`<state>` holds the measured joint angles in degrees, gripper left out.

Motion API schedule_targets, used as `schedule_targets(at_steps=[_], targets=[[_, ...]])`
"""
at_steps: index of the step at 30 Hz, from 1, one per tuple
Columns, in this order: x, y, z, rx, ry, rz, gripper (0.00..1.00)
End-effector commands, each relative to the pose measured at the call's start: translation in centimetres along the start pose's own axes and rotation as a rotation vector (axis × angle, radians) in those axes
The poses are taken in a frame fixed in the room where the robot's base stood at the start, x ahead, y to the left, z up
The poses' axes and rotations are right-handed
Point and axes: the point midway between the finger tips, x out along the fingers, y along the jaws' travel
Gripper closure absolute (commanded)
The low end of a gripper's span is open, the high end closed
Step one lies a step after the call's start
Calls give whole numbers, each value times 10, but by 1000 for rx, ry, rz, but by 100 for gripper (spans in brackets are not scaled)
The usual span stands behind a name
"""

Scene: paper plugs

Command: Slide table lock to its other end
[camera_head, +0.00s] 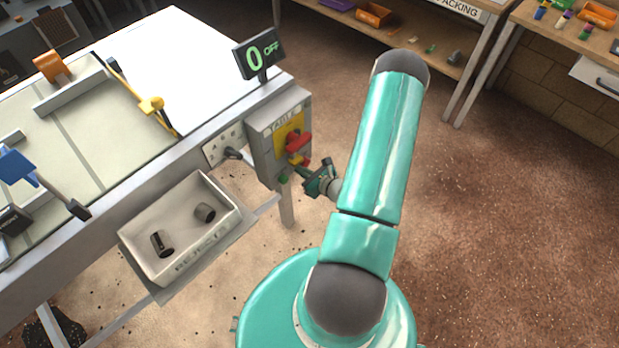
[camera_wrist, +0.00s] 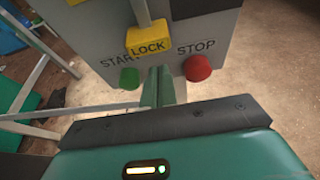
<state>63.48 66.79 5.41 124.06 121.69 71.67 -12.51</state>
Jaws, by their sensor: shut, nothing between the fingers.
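The lock is a yellow block labelled LOCK (camera_wrist: 148,48) on a grey upright stem, on the front of the grey control box (camera_wrist: 213,38). It sits between and above the green START button (camera_wrist: 129,78) and the red STOP button (camera_wrist: 198,68). My gripper (camera_wrist: 166,84) is shut and empty, its fingers pointing at the box between the two buttons, just below the lock. I cannot tell whether they touch it. In the head view my gripper (camera_head: 312,182) is low in front of the control box (camera_head: 264,150); the lock is hard to make out there.
A red handle (camera_head: 298,142) on a yellow plate is on the box. A display (camera_head: 259,54) reading "0 OFF" stands above. A rejects tray (camera_head: 131,247) with two dark plugs hangs left of the box, beside the worktable (camera_head: 215,75). Open floor (camera_head: 500,200) lies to the right.

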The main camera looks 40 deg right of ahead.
Motion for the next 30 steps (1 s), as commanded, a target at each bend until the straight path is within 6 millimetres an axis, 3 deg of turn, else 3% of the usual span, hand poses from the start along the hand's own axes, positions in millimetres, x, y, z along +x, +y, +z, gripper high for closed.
schedule_targets(at_steps=[6, 20, 30], targets=[[-5, 1, 20, -1, -1, 2, 100], [-7, 2, 25, -1, -1, 3, 100], [-16, 1, 52, -2, -4, 3, 100]])
